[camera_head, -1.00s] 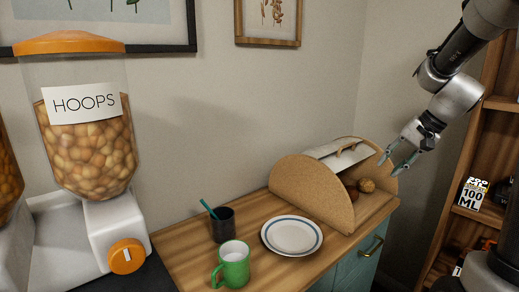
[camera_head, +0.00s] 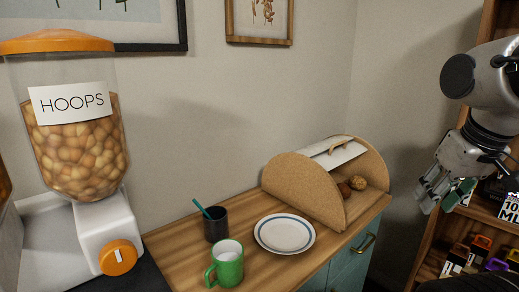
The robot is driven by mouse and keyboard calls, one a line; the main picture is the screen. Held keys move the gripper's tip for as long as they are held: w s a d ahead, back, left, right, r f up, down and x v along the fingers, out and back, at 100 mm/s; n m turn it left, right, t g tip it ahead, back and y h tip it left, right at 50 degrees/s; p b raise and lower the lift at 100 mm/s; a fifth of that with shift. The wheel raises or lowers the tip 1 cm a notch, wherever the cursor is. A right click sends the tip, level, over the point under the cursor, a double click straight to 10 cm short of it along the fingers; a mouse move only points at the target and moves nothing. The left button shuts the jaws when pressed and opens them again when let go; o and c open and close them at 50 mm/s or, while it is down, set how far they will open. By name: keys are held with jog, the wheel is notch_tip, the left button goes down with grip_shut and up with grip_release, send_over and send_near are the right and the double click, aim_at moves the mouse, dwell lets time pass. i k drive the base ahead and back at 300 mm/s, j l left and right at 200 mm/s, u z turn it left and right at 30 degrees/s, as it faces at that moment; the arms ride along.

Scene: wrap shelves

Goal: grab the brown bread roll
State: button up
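A brown bread roll (camera_head: 343,189) lies inside the open bread box (camera_head: 305,190), partly hidden behind the box's cork side panel. A lighter, tan roll (camera_head: 358,183) sits just to its right in the same box. My gripper (camera_head: 440,203) is at the right, to the right of the bread box and apart from it. Its fingers point down and left. No object shows in it, but the angle does not show how far apart the fingertips are.
A white plate (camera_head: 284,234), a green mug (camera_head: 227,264) and a dark cup (camera_head: 216,224) stand on the wooden counter (camera_head: 182,245) left of the bread box. A hoops dispenser (camera_head: 75,150) is at far left. Wooden shelves (camera_head: 440,245) hold small items at right.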

aim_at(345, 189)
jog(key=l+u, duration=0.4)
jog(key=l, duration=0.65)
jog(key=k+l+u, duration=0.1)
jog(key=l+u, duration=0.25)
jog(key=l, duration=0.7)
